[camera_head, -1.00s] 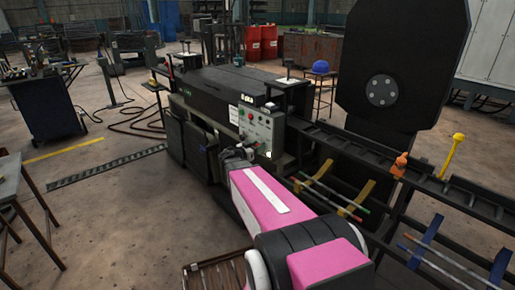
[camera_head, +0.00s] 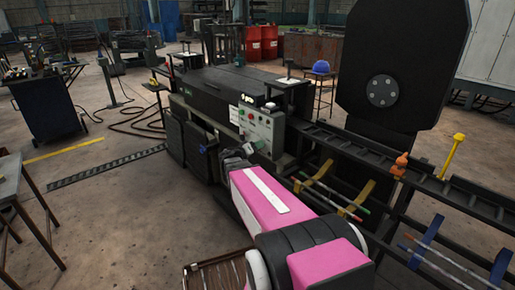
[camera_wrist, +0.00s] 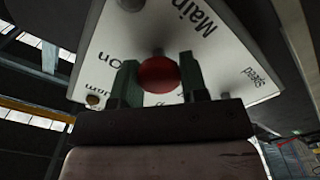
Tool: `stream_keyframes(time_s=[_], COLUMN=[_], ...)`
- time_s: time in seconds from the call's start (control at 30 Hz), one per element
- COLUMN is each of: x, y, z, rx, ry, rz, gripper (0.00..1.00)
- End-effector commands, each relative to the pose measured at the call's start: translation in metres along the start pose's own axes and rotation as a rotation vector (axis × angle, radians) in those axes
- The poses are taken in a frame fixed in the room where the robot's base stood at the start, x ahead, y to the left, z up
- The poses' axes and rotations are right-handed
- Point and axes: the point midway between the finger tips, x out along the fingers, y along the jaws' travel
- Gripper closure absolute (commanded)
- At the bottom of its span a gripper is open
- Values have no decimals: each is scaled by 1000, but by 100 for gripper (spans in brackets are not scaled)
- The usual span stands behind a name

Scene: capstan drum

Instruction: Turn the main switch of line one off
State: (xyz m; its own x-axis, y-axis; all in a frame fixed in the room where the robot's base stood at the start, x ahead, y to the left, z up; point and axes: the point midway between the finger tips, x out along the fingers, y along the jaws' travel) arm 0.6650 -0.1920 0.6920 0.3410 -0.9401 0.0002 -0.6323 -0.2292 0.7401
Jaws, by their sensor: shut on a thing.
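The control panel (camera_head: 258,126) is a pale plate with several small buttons on the front of the dark machine. In the wrist view the panel (camera_wrist: 215,75) fills the upper middle, tilted, with "Main", "On" and "speed" printed on it. A round red knob (camera_wrist: 158,75) stands on it near the "Main" and "On" lettering. My gripper (camera_wrist: 159,80) is shut on the red knob, with one green finger on each side. The knob's pointing direction cannot be read.
The dark machine (camera_head: 215,92) runs behind the panel, with a dark rail (camera_head: 345,150) going right past a large black plate (camera_head: 385,60). A blue helmet (camera_head: 321,67) rests on a stool behind. Open floor lies to the left.

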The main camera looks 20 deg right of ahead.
Motion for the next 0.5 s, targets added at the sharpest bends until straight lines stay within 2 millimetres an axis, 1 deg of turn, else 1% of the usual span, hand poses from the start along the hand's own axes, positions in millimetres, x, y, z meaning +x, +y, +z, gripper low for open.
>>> stream_keyframes(time_s=[0.2, 0.5], x=[0, 0], y=[-1, -2], z=[0, 1], rx=[-207, -473], ry=[0, 0], rz=[-1, -1], gripper=[83, 83])
